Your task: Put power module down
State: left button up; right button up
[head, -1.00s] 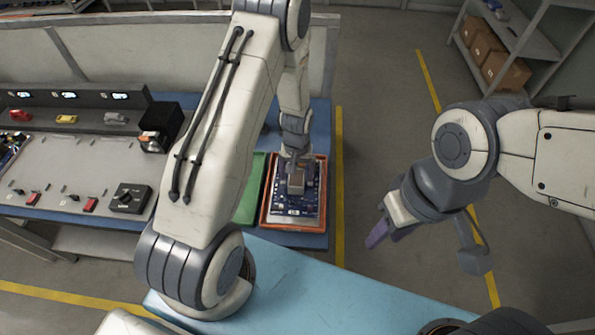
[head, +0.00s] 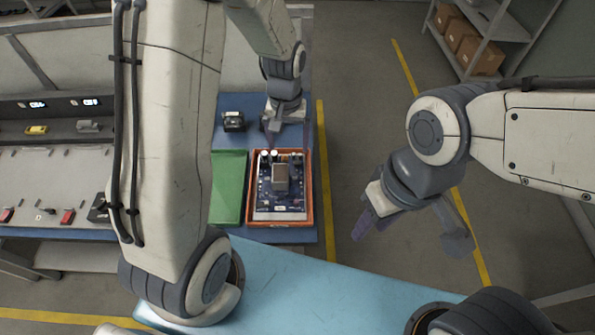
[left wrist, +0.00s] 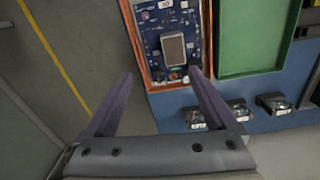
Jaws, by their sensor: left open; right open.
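The power module, a grey-topped block (head: 280,178), sits on a blue circuit board (head: 265,204) inside an orange-rimmed tray (head: 311,200). The module also shows in the left wrist view (left wrist: 173,48). My left gripper (head: 287,142) is open and empty, above the far end of the tray and apart from the module. In the left wrist view its two fingers (left wrist: 160,76) are spread with nothing between them. My right gripper (head: 368,224) is open and empty, over the floor to the right of the tables.
A green tray (head: 228,190) lies left of the orange one. Several small dark parts stand on the blue table, one of them behind the green tray (head: 233,121). A light blue table (head: 310,285) in front is clear. Shelves with boxes (head: 465,40) stand far right.

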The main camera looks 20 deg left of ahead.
pick_arm(q)
jog(key=s+d+r+m, duration=0.4)
jog(key=s+d+r, duration=0.1)
jog(key=s, duration=0.6)
jog(key=s+d+r+m+h, duration=0.1)
jog(key=s+d+r+m, duration=0.4)
jog(key=s, duration=0.6)
jog(key=shift+d+r, duration=0.5)
jog(key=shift+r, duration=0.15)
